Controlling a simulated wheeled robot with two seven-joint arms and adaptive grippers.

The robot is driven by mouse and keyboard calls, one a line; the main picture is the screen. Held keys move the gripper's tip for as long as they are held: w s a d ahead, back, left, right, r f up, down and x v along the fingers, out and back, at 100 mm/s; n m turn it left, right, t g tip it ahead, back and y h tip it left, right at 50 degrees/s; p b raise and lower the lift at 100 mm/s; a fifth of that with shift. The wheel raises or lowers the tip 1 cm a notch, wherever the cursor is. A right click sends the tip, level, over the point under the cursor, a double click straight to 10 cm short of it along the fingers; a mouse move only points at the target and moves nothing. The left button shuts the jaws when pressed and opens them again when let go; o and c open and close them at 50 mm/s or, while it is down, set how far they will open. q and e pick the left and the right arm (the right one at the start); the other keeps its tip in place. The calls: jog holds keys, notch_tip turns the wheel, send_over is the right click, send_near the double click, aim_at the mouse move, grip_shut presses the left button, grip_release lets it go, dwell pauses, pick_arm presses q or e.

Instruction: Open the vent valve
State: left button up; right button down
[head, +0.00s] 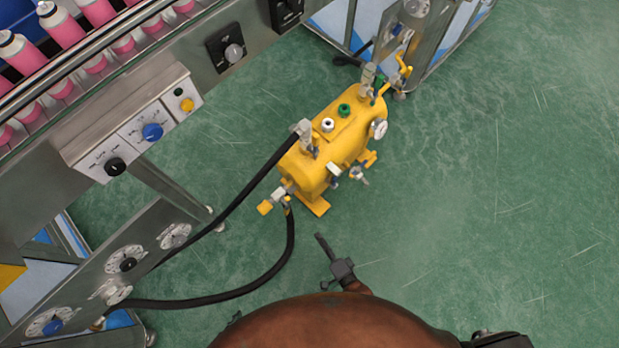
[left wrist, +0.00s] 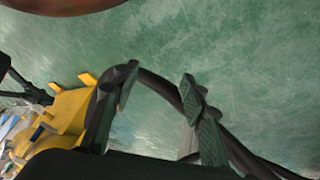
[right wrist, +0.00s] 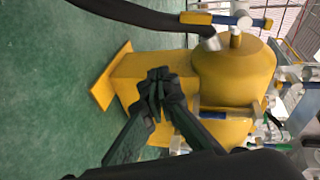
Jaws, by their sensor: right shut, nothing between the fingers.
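The yellow tank (head: 330,150) stands on the floor in the head view, with several valves on it. I cannot tell which is the vent valve. The near end has a yellow-handled valve (head: 265,207), and small blue-and-grey fittings (head: 357,174) stick out at its right side. My right gripper (head: 322,243) is below the tank, apart from it. In the right wrist view its fingertips (right wrist: 160,85) meet, empty, in front of the yellow tank (right wrist: 235,75). A blue-and-yellow valve handle (right wrist: 225,19) shows above. My left gripper (left wrist: 158,88) is open, with a black hose passing behind its fingers.
Two black hoses (head: 240,200) run from the tank to the steel machine panel (head: 130,265) at left. Pink cans (head: 65,30) and a knob box (head: 135,125) are upper left. A steel frame (head: 440,45) stands at top. The green floor at right is clear.

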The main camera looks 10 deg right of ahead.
pick_arm(q)
jog(key=w+d+r+t+b, duration=0.1)
jog(key=w+d+r+b, duration=0.1)
jog(key=w+r, duration=0.1)
pick_arm(e)
jog(key=w+a+r+m+t+b, duration=0.1)
jog(key=w+a+m+b, duration=0.1)
jog(key=w, duration=0.4)
jog(key=w+a+r+m+t+b, duration=0.1)
jog(key=w+a+m+t, duration=0.15)
jog(key=w, duration=0.45)
pick_arm(q)
jog(key=f+t, duration=0.1)
jog(key=a+f+t+b, duration=0.1)
jog(key=f, duration=0.1)
jog(key=s+f+t, duration=0.1)
jog(key=shift+a+f+m+h+b, duration=0.3)
jog(key=shift+m+h, duration=0.1)
pick_arm(e)
jog(key=shift+g+h, duration=0.3)
jog(key=shift+g, duration=0.15)
jog(key=s+a, duration=0.1)
jog(key=s+a+r, duration=0.1)
jog(key=a, duration=0.1)
jog(key=shift+s+a, duration=0.2)
